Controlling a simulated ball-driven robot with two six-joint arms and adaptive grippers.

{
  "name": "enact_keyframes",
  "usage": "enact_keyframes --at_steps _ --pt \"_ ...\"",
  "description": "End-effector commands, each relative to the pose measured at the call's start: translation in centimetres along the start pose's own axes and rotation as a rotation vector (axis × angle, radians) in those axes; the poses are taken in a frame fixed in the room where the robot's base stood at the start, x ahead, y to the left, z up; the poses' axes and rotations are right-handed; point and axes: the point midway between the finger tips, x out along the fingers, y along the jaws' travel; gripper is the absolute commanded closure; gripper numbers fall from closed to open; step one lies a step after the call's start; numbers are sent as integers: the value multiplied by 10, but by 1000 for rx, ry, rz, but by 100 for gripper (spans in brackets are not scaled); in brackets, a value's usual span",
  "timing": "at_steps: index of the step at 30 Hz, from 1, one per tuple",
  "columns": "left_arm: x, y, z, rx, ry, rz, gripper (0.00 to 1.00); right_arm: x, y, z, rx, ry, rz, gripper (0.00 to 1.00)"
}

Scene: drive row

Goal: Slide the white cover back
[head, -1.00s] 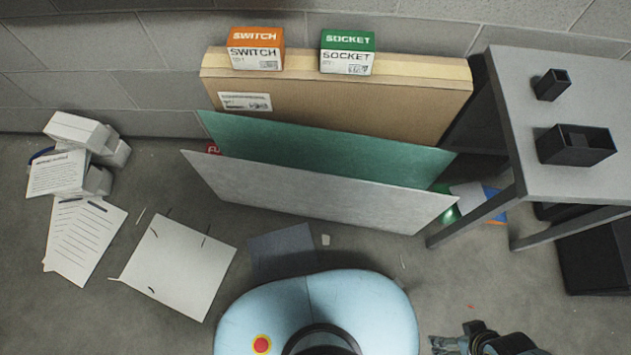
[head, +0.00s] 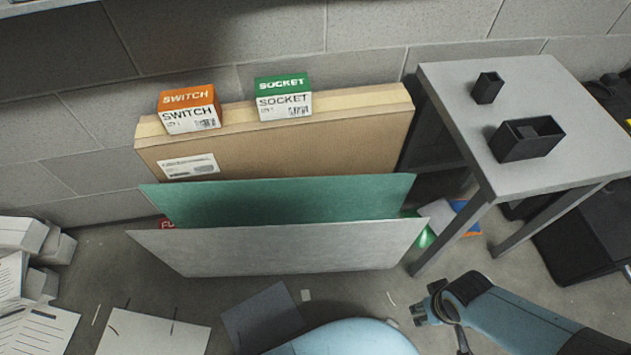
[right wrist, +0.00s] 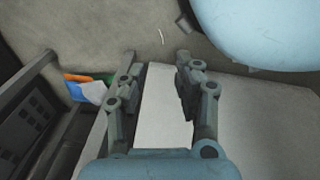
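The white cover appears to be the pale grey-white panel (head: 280,250); it leans in front of a green panel (head: 280,203) and a large cardboard box (head: 300,140). In the right wrist view the pale panel (right wrist: 255,125) lies beneath and to the right of the fingers. My right gripper (head: 424,304) is near the panel's lower right end, in front of it, and holds nothing. In the right wrist view the right gripper (right wrist: 157,75) has its fingers apart, with a pale surface showing between them. Contact cannot be told. My left gripper is out of view.
A SWITCH box (head: 188,110) and a SOCKET box (head: 284,97) stand on the cardboard box. A grey table (head: 455,100) with black holders stands at right. Red, green and blue items lie partly hidden behind the panels. Papers and white boxes lie at left.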

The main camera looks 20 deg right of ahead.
Motion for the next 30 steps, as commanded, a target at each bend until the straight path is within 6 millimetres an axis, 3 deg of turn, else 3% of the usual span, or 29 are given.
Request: enact_keyframes --at_steps 2,6,10,13,21,27,30 --pt "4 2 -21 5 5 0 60 7 -12 -35 72 6 -3 68" --pt "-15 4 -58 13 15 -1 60 -8 -29 -89 204 8 -5 68" --pt "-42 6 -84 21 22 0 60 -31 -41 -129 328 9 -7 68" --pt "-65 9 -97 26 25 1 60 -51 -48 -150 409 8 -7 68" --pt "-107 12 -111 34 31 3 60 -87 -56 -178 559 6 -9 68" --pt "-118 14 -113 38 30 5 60 -94 -72 -216 838 -13 -10 68" --pt "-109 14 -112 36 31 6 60 -90 -83 -241 989 -26 -11 68"
